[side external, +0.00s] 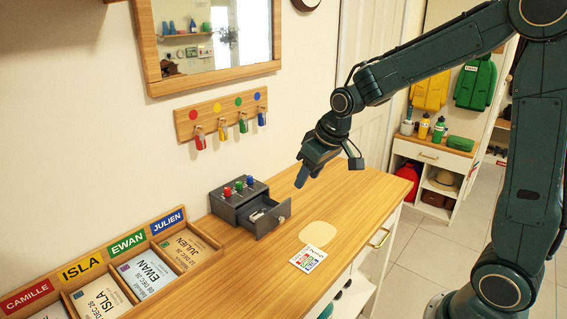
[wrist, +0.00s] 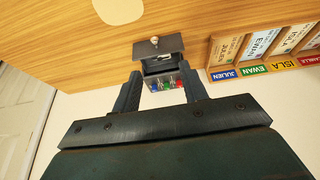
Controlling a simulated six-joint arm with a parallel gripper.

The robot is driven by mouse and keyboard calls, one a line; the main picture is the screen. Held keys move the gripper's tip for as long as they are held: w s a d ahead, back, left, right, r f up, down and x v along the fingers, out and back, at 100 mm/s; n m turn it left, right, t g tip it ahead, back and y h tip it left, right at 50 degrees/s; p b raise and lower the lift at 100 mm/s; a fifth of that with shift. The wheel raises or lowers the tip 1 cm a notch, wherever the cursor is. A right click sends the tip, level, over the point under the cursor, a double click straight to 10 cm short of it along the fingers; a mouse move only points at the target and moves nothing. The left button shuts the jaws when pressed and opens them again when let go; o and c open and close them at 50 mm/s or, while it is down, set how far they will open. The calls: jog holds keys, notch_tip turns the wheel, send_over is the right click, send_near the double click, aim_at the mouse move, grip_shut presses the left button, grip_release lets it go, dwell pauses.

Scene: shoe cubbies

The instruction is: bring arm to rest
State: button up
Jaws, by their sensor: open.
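My gripper (side external: 328,176) is open and empty. It hangs in the air above the wooden counter top (side external: 345,205), to the right of a small dark box with an open drawer. In the wrist view my gripper (wrist: 160,92) shows its two fingers apart, with nothing between them in their grasp. The dark box (side external: 236,205) has red, green and blue knobs on top, and its drawer (side external: 272,216) is pulled out with something pale inside. The drawer also shows beyond the fingertips in the wrist view (wrist: 158,48).
A wooden tray (side external: 150,238) with name labels and cards stands at the left against the wall. A card with coloured print (side external: 308,259) lies near a pale oval patch (side external: 318,234). A rack (side external: 222,115) of coloured-tagged keys hangs on the wall below a mirror (side external: 213,35).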

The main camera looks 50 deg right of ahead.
jog(key=s+a+r, duration=0.2)
jog(key=s+r, duration=0.2)
jog(key=s, duration=0.7)
jog(key=s+a+r, duration=0.2)
jog(key=s+r, duration=0.1)
jog(key=s, duration=0.9)
jog(key=shift+a+r+t, duration=0.3)
jog(key=shift+r+t, duration=0.1)
